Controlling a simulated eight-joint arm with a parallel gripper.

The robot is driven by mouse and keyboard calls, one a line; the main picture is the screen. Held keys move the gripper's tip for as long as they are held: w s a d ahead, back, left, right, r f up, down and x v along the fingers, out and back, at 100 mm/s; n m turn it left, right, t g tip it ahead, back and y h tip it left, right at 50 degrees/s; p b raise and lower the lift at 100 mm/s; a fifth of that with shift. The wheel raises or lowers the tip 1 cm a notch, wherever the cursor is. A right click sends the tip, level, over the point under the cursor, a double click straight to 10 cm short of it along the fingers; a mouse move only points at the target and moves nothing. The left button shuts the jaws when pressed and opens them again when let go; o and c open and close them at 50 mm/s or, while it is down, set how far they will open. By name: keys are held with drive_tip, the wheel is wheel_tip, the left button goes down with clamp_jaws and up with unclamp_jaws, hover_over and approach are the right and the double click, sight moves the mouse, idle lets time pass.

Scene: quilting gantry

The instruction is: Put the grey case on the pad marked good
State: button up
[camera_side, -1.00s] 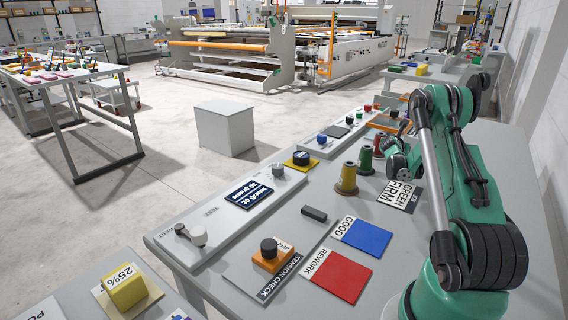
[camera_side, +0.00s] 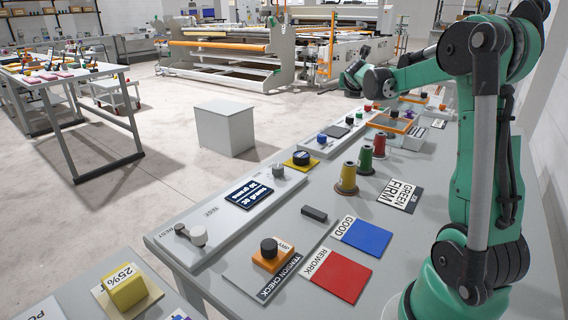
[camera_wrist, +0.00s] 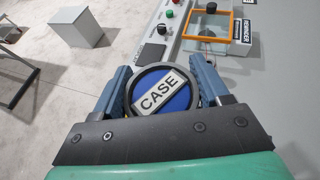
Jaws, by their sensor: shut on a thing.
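My gripper (camera_wrist: 160,72) is shut on a round case (camera_wrist: 142,101) in the wrist view, one finger on each side. The case has a dark grey rim and a blue face with a white label reading CASE. In the side view my gripper (camera_side: 353,76) is raised over the far part of the bench; the case cannot be made out clearly there. The pad marked good (camera_side: 366,237) is a bare blue square with a white GOOD label, on the near part of the bench, well away from my gripper.
A red REWORK pad (camera_side: 340,276) lies beside the blue pad. An orange tension check block (camera_side: 272,260), a dark bar (camera_side: 314,213), thread spools (camera_side: 347,179) and a GREEN FIRM card (camera_side: 400,195) stand around. An orange-framed tray (camera_wrist: 207,25) lies farther along the bench.

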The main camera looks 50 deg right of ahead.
drive_tip(key=w+a+r+n+t+y, duration=0.2)
drive_tip(key=w+a+n+t, duration=0.15)
drive_tip(key=a, duration=0.75)
drive_tip(key=w+a+r+n+t+y, duration=0.2)
drive_tip(key=w+a, duration=0.3)
drive_tip(key=a, duration=0.5)
drive_tip(key=s+a+n+t+y, duration=0.2)
drive_tip(key=a+n+y, duration=0.2)
drive_tip(key=a, duration=1.3)
drive_tip(key=shift+s+a+r+n, duration=0.15)
drive_tip(key=shift+a+r+n, duration=0.15)
drive_tip(key=shift+a+n, duration=0.05)
drive_tip(key=shift+d, duration=0.1)
